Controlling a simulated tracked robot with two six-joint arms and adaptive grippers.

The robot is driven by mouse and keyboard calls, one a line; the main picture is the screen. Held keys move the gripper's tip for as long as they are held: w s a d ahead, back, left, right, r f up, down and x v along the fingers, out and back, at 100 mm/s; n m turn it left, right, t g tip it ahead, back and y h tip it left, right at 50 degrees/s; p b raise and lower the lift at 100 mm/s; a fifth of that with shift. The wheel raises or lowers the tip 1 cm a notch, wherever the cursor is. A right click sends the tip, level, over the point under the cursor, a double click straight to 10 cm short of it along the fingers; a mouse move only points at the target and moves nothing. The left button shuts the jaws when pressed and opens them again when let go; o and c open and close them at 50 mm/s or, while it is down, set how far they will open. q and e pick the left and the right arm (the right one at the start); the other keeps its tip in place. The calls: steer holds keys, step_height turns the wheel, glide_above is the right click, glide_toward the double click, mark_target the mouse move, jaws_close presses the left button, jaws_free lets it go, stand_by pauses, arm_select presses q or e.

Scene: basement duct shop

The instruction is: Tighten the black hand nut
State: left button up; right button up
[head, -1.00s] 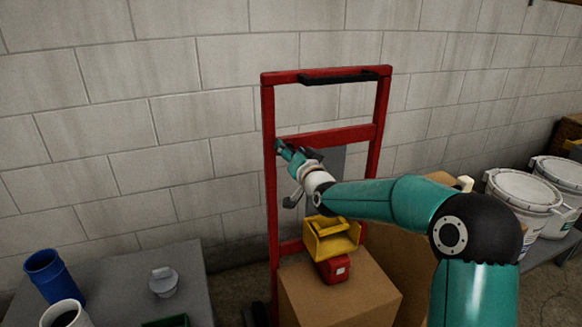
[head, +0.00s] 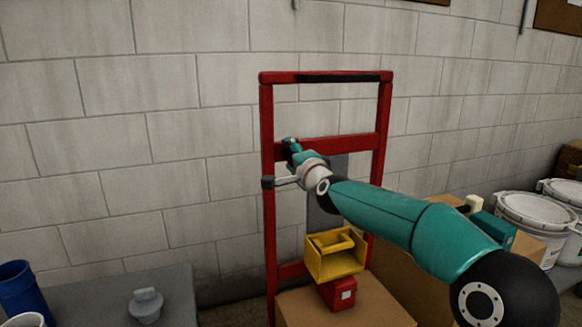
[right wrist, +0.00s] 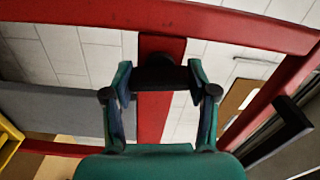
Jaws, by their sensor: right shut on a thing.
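The black hand nut (right wrist: 157,73) shows in the right wrist view as a dark rounded shape against a red bar of the hand truck. My right gripper (right wrist: 158,78) is shut on it, one finger on each side. In the head view my right gripper (head: 289,146) is at the left end of the red hand truck's middle crossbar (head: 345,142), by the left upright. There its own fingers and wrist hide the nut. My left gripper is in neither view.
A black grip (head: 340,77) lies along the truck's top bar. Below my arm, a yellow bin (head: 325,264) and a red box (head: 338,294) sit on a cardboard box (head: 372,312). A grey table (head: 95,292) stands at left, white buckets (head: 530,222) at right.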

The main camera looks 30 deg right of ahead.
steer(key=shift+f+m+b, duration=0.2)
steer(key=shift+m+b, duration=0.25)
steer(key=shift+m, duration=0.45)
steer(key=o, duration=1.2)
steer(key=shift+d, duration=0.1)
steer(key=shift+c, duration=0.2)
steer(key=shift+s+r, duration=0.1)
steer(key=shift+s, duration=0.25)
steer(key=v, duration=1.1)
steer(key=shift+s, duration=0.1)
